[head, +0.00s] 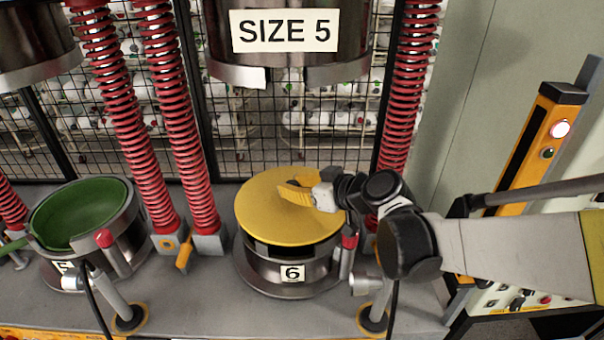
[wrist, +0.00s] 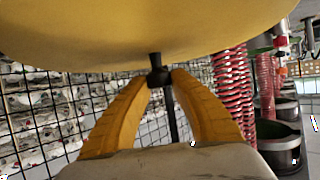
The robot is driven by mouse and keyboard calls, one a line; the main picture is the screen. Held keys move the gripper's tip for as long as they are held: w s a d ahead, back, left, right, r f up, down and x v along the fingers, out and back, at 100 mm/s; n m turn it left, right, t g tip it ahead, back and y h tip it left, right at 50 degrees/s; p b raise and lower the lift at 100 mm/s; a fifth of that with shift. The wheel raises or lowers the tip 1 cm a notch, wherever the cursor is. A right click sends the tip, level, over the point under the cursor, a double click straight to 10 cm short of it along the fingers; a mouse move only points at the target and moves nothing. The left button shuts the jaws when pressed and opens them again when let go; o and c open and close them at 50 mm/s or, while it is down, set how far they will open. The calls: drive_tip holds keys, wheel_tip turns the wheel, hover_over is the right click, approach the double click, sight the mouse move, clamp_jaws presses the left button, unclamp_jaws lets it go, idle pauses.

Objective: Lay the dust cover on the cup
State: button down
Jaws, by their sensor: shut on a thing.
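The dust cover (head: 285,228) is a flat yellow disc, close to level over the cup (head: 268,271), a metal cup labelled 6. A dark gap shows under its front edge; I cannot tell whether the cover touches the rim. The cup's inside is hidden. My gripper (head: 290,190) has yellow fingers and reaches in from the right above the disc. In the wrist view, the fingers (wrist: 158,78) are shut on a small black knob (wrist: 156,77) on the cover. The yellow disc (wrist: 150,35) fills the top of that view.
A press head marked SIZE 5 (head: 287,70) hangs above. Red springs (head: 178,120) stand either side. A green-lined cup (head: 125,245) is at left. A red-tipped post (head: 348,250) stands close by the cup's right. An orange control post (head: 530,150) is at right.

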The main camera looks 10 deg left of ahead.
drive_tip(key=shift+f+b, duration=0.55)
drive_tip(key=shift+f, duration=0.15)
drive_tip(key=c, duration=1.2)
unclamp_jaws()
drive_tip(key=shift+o, duration=0.2)
drive_tip(key=shift+d, duration=0.1)
drive_tip(key=v, duration=1.2)
